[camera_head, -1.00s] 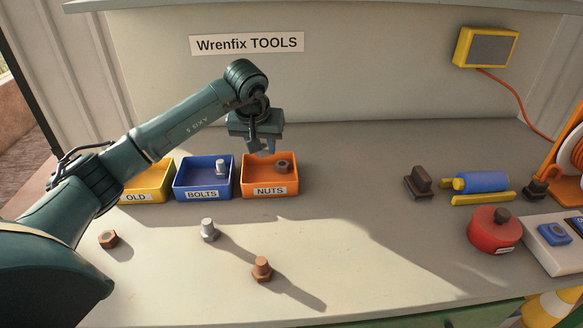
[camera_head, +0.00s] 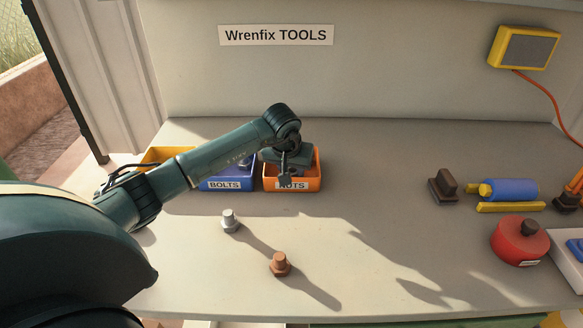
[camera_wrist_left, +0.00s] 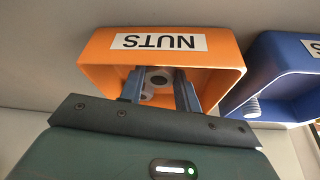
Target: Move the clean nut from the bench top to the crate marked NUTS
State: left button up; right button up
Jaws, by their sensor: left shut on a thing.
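The orange crate marked NUTS (camera_head: 308,184) stands at the back of the bench top (camera_head: 390,200). My left gripper (camera_head: 290,167) is down at this crate, and its fingertips are hidden in the head view. In the left wrist view the two fingers (camera_wrist_left: 158,88) reach into the crate (camera_wrist_left: 220,72) and are shut on a grey nut (camera_wrist_left: 158,77). Another nut-like shape shows close to it, partly hidden. I cannot tell if the held nut touches the crate floor. My right gripper is not in view.
The blue BOLTS crate (camera_head: 226,186) and a yellow crate (camera_head: 165,155) stand to the left. A silver bolt (camera_head: 230,221) and a rusty bolt (camera_head: 280,264) stand in front. A red round container (camera_head: 519,241) and a blue cylinder (camera_head: 512,189) are at the right.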

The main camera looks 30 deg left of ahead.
pick_arm(q)
jog(key=shift+f, duration=0.1)
jog(key=o, duration=1)
